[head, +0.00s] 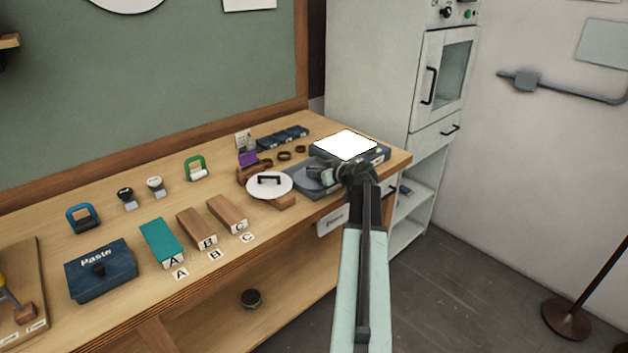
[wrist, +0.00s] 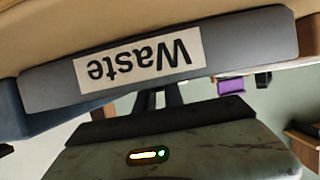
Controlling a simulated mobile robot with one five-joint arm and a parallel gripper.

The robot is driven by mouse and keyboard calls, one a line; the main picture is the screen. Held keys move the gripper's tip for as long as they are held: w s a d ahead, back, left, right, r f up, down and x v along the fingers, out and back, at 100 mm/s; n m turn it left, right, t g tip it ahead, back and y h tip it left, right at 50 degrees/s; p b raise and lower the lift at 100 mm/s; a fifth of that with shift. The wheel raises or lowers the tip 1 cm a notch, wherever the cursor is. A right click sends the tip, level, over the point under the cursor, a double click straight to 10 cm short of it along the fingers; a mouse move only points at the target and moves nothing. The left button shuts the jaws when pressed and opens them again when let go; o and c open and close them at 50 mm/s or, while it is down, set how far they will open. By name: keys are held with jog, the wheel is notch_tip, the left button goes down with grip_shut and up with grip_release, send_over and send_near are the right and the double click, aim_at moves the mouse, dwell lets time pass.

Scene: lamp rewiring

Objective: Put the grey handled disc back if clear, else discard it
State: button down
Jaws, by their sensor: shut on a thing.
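In the head view a dark grey round piece (head: 316,177), which looks like the grey handled disc, lies at the front right of the bench beside my gripper (head: 350,173). It is over or on a blue-grey tray. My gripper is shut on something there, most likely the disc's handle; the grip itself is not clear. In the wrist view a grey front with an upside-down Waste label (wrist: 140,65) hides the fingertips, and only the dark finger bases show below it. Whether the disc is clear cannot be seen.
A bright light panel (head: 346,144) is just behind my gripper. A white disc with a black handle (head: 270,184) stands to its left, near a purple block (head: 247,158). Blocks A, B and C and a Paste box (head: 101,272) are further left. A cabinet (head: 440,90) stands behind.

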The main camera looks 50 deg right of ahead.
jog(key=c, duration=1.5)
grip_release()
jog(key=shift+o, duration=0.2)
jog(key=shift+r, duration=0.25)
jog(key=p+v, duration=0.4)
jog(key=v, duration=0.7)
jog(key=shift+s+r+p, duration=0.15)
jog(key=shift+s+p, duration=0.1)
jog(key=shift+p, duration=0.15)
jog(key=shift+s, duration=0.25)
